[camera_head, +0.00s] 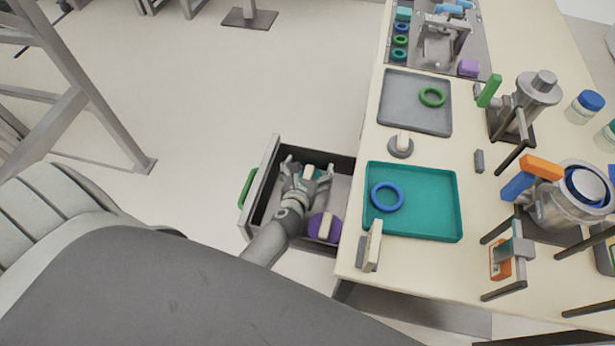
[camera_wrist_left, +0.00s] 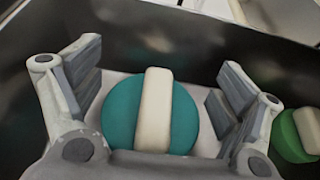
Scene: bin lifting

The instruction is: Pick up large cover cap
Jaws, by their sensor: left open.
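My left gripper (camera_head: 308,171) is open and reaches down into an open drawer (camera_head: 264,180) beside the table. In the left wrist view its fingers (camera_wrist_left: 160,72) stand on either side of a round teal cap (camera_wrist_left: 121,113) with a cream bar handle (camera_wrist_left: 154,110). The handle lies between the fingers, with gaps on both sides. In the head view the gripper partly hides this cap. A purple cap (camera_head: 315,223) with a cream handle lies nearer in the drawer. A green cap (camera_wrist_left: 287,136) shows partly at the right of the wrist view. My right gripper is not in view.
The drawer walls surround the gripper; a green handle (camera_head: 247,188) is on the drawer's front. The table (camera_head: 365,262) holds a teal tray (camera_head: 430,205) with a blue ring, a grey tray (camera_head: 400,100) with a green ring, and metal vessels at the right. The floor left of the drawer is clear.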

